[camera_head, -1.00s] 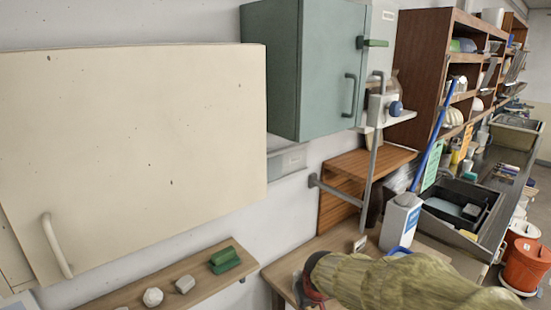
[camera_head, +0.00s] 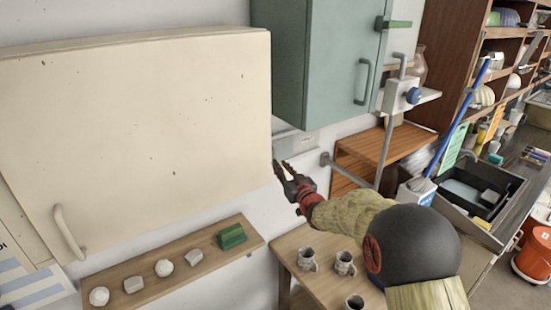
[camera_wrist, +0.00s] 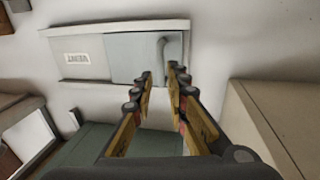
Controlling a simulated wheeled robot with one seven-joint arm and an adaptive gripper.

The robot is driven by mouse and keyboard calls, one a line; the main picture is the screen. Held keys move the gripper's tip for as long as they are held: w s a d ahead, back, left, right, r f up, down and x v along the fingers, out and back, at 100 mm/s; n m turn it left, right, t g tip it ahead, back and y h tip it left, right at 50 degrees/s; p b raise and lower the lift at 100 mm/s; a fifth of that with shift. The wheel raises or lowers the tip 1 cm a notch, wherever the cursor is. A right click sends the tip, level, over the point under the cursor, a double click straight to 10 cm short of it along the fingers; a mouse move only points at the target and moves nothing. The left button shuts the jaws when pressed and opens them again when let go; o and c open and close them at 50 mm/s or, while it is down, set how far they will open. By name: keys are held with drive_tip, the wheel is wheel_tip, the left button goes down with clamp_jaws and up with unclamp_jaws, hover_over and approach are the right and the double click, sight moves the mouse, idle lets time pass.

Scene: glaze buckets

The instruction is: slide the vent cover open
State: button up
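A small grey handle (camera_wrist: 161,48) stands near the cover's right end. My gripper (camera_wrist: 161,76) is open and empty, its fingertips just short of the handle in that view; I see no contact. In the head view my gripper (camera_head: 282,170) is right below the vent (camera_head: 298,144), which is partly hidden by the cabinets.
A cream cabinet (camera_head: 140,140) stands close left of my gripper. A green cabinet (camera_head: 325,65) hangs above right. Below are a shelf (camera_head: 165,283) with a green block (camera_head: 232,236) and several pale stones, and a table with mugs (camera_head: 307,258). A grey bracket (camera_head: 350,170) juts out right.

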sight(280, 153)
drive_tip(key=p+x, duration=0.1)
drive_tip(key=x, duration=0.5)
drive_tip(key=shift+w+a, duration=0.2)
drive_tip(key=shift+w, duration=0.15)
clamp_jaws()
drive_tip(key=shift+d, duration=0.1)
idle(0.5)
